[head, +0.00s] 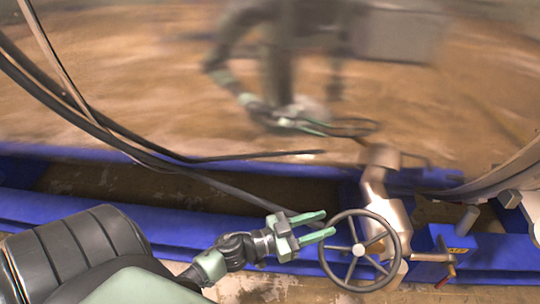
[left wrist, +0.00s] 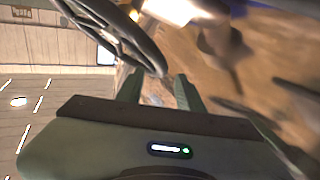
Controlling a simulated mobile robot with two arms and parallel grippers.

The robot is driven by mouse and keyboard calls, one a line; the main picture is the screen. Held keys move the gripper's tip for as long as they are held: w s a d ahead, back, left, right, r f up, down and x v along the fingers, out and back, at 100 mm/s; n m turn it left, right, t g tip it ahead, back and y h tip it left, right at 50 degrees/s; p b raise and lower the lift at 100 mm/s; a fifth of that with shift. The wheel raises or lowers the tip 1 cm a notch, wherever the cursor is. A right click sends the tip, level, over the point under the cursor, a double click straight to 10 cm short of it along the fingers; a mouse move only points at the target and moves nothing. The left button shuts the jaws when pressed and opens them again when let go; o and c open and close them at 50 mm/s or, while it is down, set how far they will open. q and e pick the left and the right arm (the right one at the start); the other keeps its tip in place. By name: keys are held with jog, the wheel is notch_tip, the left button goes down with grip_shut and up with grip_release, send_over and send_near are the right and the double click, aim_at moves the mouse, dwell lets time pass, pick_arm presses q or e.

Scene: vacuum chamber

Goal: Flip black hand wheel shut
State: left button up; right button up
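My right gripper is not in view.
A blue frame (head: 180,220) runs behind the wheel. Dark cables (head: 130,150) hang at left. The large shiny chamber wall (head: 150,80) reflects my body.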

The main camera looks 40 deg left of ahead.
pick_arm(q)
jog(key=shift+v, duration=1.1)
jog(key=a+f+n+g+y, duration=0.1)
jog(key=a+n+y, duration=0.65)
jog(key=y, duration=0.35)
jog(key=s+d+f+m+g+h, duration=0.1)
jog(key=s+d+f+m+g, duration=0.1)
jog(key=s+d+f+g, duration=0.3)
jog(key=s+f+g, duration=0.4)
jog(key=s+f, duration=0.3)
jog(key=f, duration=0.2)
jog(key=shift+s+f+m+g+p, duration=0.25)
jog(key=shift+f+m+g+p, duration=0.05)
jog(key=shift+m+p, duration=0.1)
